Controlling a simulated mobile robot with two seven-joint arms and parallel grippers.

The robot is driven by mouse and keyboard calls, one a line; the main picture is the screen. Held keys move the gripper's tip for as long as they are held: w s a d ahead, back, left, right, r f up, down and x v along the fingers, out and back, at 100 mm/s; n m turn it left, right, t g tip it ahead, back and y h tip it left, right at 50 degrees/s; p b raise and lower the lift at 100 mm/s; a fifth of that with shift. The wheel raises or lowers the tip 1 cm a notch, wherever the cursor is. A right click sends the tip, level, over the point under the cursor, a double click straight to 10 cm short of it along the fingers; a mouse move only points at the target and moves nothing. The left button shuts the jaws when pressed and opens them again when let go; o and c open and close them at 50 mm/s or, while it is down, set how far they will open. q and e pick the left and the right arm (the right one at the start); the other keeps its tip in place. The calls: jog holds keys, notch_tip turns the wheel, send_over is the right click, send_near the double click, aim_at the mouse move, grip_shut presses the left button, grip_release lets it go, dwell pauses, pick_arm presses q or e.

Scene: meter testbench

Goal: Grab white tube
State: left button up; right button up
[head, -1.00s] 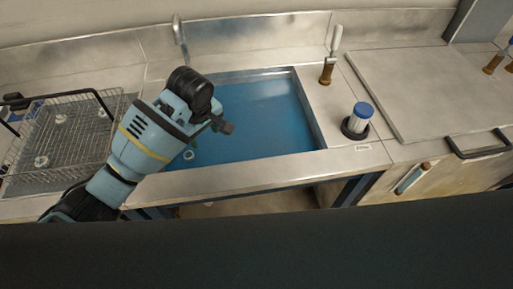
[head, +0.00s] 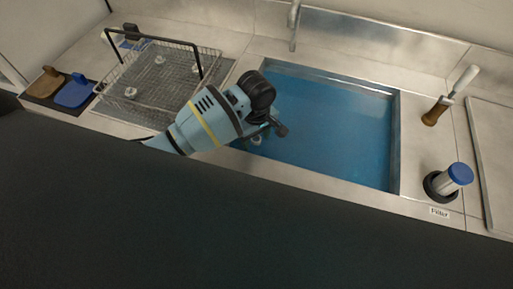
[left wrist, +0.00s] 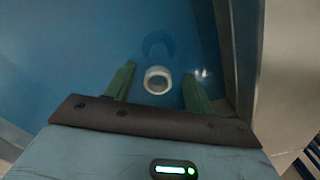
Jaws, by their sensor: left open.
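A white tube (left wrist: 157,80) shows in the left wrist view as a white ring seen end-on in the blue sink (left wrist: 60,70). In the head view it is a small white spot (head: 256,141) at the sink's near left corner, partly beside my gripper. My left gripper (head: 272,129) is over the left part of the sink. In the left wrist view its two green fingers (left wrist: 158,88) are open, one on each side of the ring. I cannot tell whether they touch it or how far below it lies. My right gripper is not in view.
A wire basket (head: 150,95) stands left of the sink. Blue (head: 74,93) and brown (head: 47,82) pieces lie farther left. A tap (head: 294,25) rises behind the sink. The sink rim is close to the fingers.

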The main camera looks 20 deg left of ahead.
aim_at(256, 147)
pick_arm(q)
jog(key=shift+w+f+b, duration=0.1)
jog(key=shift+f+b, duration=0.3)
jog(key=shift+f, duration=2.3)
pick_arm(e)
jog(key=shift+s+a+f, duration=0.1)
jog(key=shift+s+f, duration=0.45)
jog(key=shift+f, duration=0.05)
